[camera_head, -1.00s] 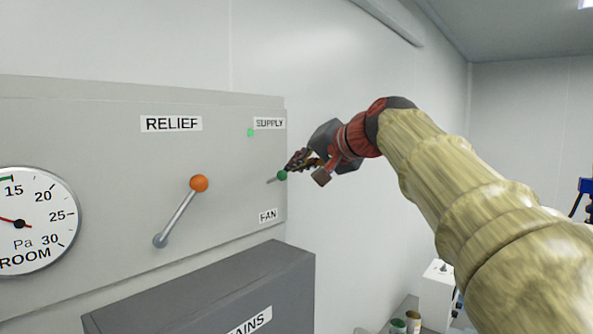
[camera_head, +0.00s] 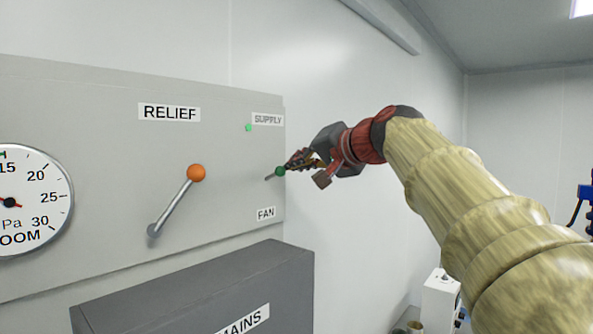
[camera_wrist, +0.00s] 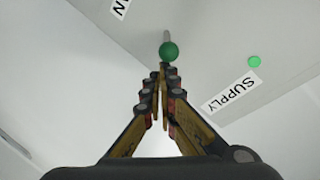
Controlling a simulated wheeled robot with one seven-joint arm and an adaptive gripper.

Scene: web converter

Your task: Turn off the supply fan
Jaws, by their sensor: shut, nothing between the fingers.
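The supply fan switch is a short lever with a green ball knob (camera_head: 280,171) at the panel's right edge, between the SUPPLY label (camera_head: 268,119) and the FAN label (camera_head: 266,213). A green lamp (camera_head: 248,128) beside the SUPPLY label looks lit. My gripper (camera_head: 290,167) is shut and empty, its tips right at the knob. In the wrist view the green knob (camera_wrist: 169,51) sits just beyond the closed fingertips (camera_wrist: 163,69), with its pale stem behind. I cannot tell whether the tips touch it.
An orange-knobbed RELIEF lever (camera_head: 196,173) and a round pressure gauge (camera_head: 30,200) are on the same grey panel (camera_head: 100,110). A dark grey box (camera_head: 200,290) labelled MAINS juts out below. A white machine (camera_head: 440,297) stands at lower right.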

